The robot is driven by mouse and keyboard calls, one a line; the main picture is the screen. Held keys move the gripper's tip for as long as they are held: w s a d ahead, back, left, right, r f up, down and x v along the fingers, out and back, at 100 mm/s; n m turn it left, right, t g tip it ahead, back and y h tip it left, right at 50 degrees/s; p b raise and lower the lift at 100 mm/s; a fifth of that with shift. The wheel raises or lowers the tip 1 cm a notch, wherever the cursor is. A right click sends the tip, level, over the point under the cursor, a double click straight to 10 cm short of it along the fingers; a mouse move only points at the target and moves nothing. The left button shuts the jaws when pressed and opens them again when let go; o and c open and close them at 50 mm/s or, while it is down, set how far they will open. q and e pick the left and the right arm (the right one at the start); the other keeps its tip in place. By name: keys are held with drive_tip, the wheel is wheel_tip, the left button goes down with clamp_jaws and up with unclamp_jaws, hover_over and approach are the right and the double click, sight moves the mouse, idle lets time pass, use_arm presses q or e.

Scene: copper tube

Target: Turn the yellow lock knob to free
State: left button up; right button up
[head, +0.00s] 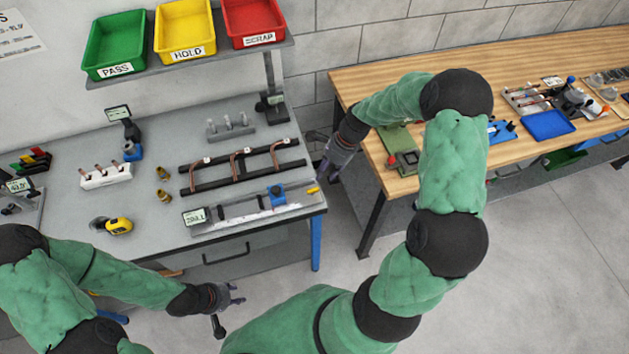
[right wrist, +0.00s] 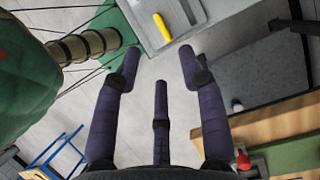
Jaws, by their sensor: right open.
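The yellow lock knob (head: 313,190) sticks out at the right end of a grey measuring fixture with a blue block (head: 277,196), at the front right of the grey bench. In the right wrist view the yellow knob (right wrist: 163,27) lies beyond the fingertips, at the top. My right gripper (head: 323,160) hangs past the bench's right edge, apart from the knob; in the right wrist view its fingers (right wrist: 159,60) are spread and empty. My left gripper (head: 238,294) is in front of the bench, far from the knob; its finger opening is too small to judge.
On the grey bench (head: 150,220), a black rack (head: 243,166) with copper tubes stands behind the fixture. A yellow tape measure (head: 119,226) and brass fittings (head: 163,184) lie left. A wooden bench (head: 480,80) stands right, across a floor gap.

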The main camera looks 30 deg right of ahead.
sight(313, 190)
drive_tip(key=x, duration=0.9)
drive_tip(key=shift+a+f, duration=0.1)
drive_tip(key=shift+f, duration=0.2)
clamp_jaws()
